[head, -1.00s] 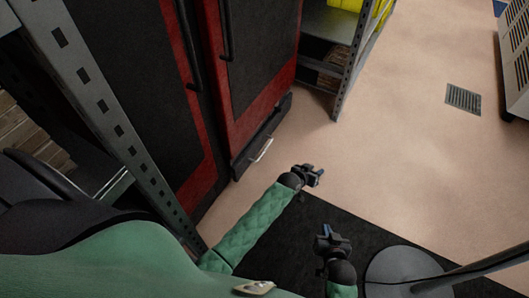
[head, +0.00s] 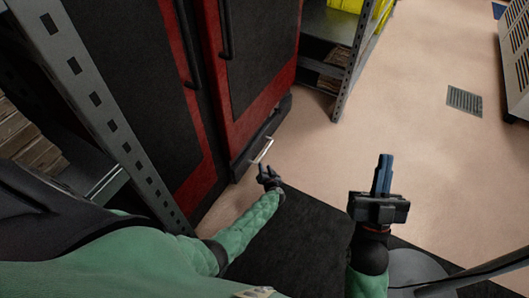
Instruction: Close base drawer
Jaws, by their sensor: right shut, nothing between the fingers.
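The base drawer (head: 245,160) is a dark front at the foot of the black and red cabinet (head: 262,75). It appears to stick out a little past the doors. Its pale bar handle (head: 263,150) faces the floor side. My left gripper (head: 265,168) is just below the handle in the picture, very near it; whether they touch cannot be told. Its fingers are small and dark, so their opening is unclear. My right gripper (head: 383,175) is shut and empty, pointing forward over the floor, well right of the drawer.
A grey perforated shelf post (head: 95,105) stands close on the left. Another metal shelf (head: 345,75) with yellow items stands beyond the cabinet. A dark mat (head: 300,230) lies below my arms. The pink floor (head: 400,100) to the right is open, with a grate (head: 464,100).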

